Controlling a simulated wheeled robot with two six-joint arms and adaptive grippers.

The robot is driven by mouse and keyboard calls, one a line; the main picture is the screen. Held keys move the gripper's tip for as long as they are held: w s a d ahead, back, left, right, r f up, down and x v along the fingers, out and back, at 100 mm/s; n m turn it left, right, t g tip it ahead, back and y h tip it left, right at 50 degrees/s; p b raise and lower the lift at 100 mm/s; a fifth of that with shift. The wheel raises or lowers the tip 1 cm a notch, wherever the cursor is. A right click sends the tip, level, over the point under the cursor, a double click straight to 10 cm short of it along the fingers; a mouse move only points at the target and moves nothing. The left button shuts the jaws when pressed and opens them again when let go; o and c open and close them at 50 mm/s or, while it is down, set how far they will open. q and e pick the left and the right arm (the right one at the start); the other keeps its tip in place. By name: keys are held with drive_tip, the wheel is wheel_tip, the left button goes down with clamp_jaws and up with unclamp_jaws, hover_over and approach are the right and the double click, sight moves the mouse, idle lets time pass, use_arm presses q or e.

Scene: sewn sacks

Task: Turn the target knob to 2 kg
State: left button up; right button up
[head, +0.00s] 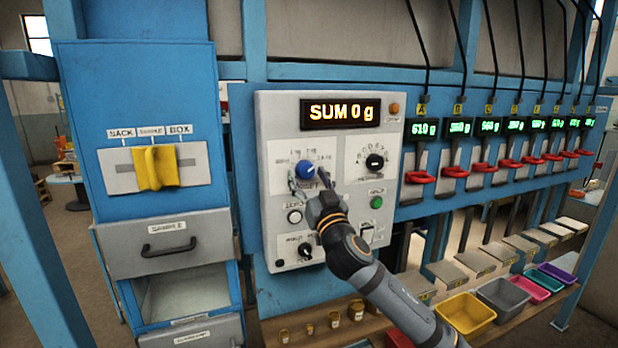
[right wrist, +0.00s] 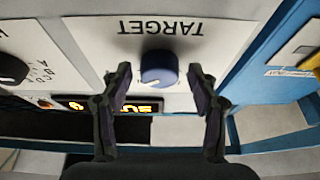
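The blue target knob (head: 305,169) sits on the upper left of the light grey control panel (head: 277,117). In the right wrist view, the knob (right wrist: 159,68) is below the upside-down word TARGET. My right gripper (head: 308,184) is in front of the panel at the knob; it also shows in the right wrist view (right wrist: 160,78). Its two fingers are apart, one on each side of the knob, with visible gaps. The small scale marks around the knob are too blurred to read, so its setting is unclear. My left gripper is out of view.
The display (head: 340,113) reads SUM 0 g. A black knob (head: 375,161), a green button (head: 376,202) and a white button (head: 294,216) are on the same panel. A yellow handle (head: 155,167) is at left; red levers (head: 419,177) line the right.

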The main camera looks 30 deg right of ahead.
drive_tip(key=c, duration=0.9)
drive_tip(key=n+y+b, duration=0.1)
drive_tip(key=n+b, duration=0.1)
drive_tip(key=n+y+b, duration=0.1)
drive_tip(key=n+b, duration=0.1)
drive_tip(key=n, duration=0.1)
drive_tip(key=shift+d+f+y, duration=0.2)
drive_tip(key=shift+y, duration=0.1)
drive_tip(key=n+y+b, duration=0.1)
drive_tip(key=n+b, duration=0.1)
drive_tip(key=n, duration=0.1)
drive_tip(key=shift+d+r+y, duration=0.1)
drive_tip(key=shift+r+y, duration=0.05)
drive_tip(key=shift+y, duration=0.15)
drive_tip(key=shift+s+r+n+y+b, duration=0.15)
drive_tip(key=shift+n+y+b, duration=0.45)
drive_tip(key=shift+n, duration=0.9)
drive_tip(key=shift+d, duration=0.1)
drive_tip(key=o, duration=1.1)
drive_tip(key=shift+o, duration=0.2)
